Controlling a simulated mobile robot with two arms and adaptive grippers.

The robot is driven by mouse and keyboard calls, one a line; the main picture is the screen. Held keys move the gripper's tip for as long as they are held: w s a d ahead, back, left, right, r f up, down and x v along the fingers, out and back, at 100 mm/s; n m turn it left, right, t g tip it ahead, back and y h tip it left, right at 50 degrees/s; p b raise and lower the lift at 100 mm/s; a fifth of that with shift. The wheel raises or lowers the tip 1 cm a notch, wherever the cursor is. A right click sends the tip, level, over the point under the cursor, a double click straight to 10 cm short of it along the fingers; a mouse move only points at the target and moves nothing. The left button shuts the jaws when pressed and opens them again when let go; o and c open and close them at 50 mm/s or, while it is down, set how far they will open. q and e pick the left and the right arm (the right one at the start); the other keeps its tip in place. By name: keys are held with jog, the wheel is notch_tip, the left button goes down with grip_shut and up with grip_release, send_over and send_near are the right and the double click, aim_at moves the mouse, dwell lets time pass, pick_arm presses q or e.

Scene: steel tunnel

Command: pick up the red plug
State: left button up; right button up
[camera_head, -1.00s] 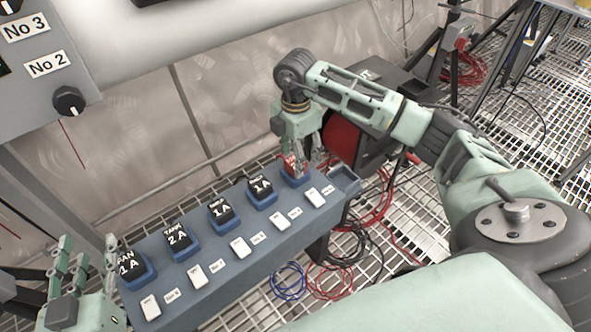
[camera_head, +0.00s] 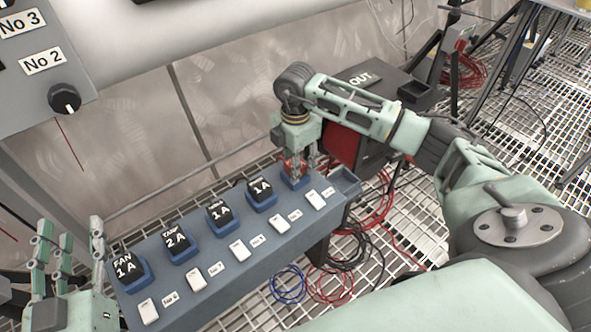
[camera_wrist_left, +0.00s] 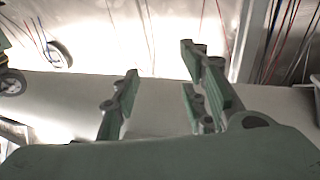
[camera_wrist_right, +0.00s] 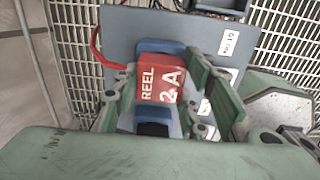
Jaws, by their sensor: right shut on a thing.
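The red plug (camera_wrist_right: 160,80), lettered "REEL 2 A", shows in the right wrist view between the fingers of my right gripper (camera_wrist_right: 155,90). In the head view the red plug (camera_head: 291,168) is mostly hidden by the fingers, at the blue socket near the right end of the panel. My right gripper (camera_head: 301,165) points down there and is shut on it. I cannot tell whether the plug is clear of its socket. My left gripper (camera_head: 68,262) is open and empty beside the panel's left end; its spread fingers show in the left wrist view (camera_wrist_left: 165,95).
The blue-grey panel (camera_head: 222,282) carries several black plugs in blue sockets, with white switches in front. An empty recess (camera_head: 345,181) is at its right end. A dark box marked "OUT" (camera_head: 370,78) stands behind. Red and black cables (camera_head: 345,250) lie on the grating.

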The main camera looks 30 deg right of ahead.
jog(key=c, duration=0.4)
jog(key=shift+r, duration=0.1)
